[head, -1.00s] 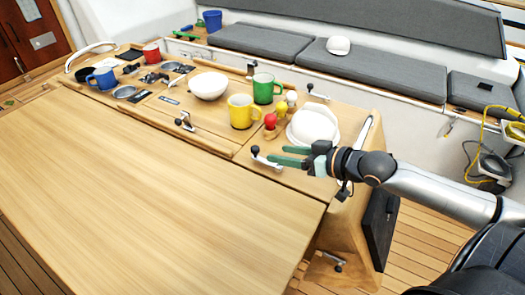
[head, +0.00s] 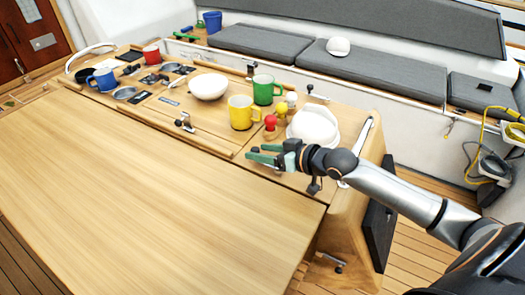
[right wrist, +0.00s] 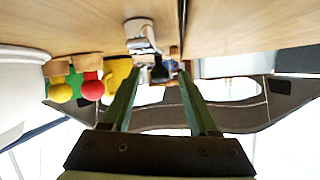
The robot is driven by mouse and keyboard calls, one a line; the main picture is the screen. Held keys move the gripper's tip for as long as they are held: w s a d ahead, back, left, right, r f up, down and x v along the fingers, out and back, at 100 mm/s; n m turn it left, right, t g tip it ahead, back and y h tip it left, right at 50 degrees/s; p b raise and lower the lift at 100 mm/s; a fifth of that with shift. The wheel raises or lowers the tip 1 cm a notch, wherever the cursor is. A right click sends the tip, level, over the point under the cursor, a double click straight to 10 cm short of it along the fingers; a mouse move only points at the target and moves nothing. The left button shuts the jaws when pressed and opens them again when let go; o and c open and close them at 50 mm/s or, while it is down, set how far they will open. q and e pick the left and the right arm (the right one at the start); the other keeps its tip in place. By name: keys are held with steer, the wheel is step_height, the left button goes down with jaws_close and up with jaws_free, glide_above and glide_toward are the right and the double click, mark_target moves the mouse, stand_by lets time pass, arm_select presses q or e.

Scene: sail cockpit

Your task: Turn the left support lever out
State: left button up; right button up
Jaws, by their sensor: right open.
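Silver levers with dark knobs sit along the table's raised centre section. One lever (right wrist: 148,40) shows in the right wrist view, with its dark knob (right wrist: 160,72) between and beyond my fingertips. My left gripper is not in view.
A yellow mug (head: 241,113), green mug (head: 264,90), white bowl (head: 209,86) and stacked white dishes (head: 312,127) stand near my right gripper. A red-topped shaker (head: 270,121) is closest. The near table leaf (head: 150,200) is bare.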

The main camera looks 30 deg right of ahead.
steer(key=shift+c, duration=0.2)
jaws_close()
stand_by(1.1)
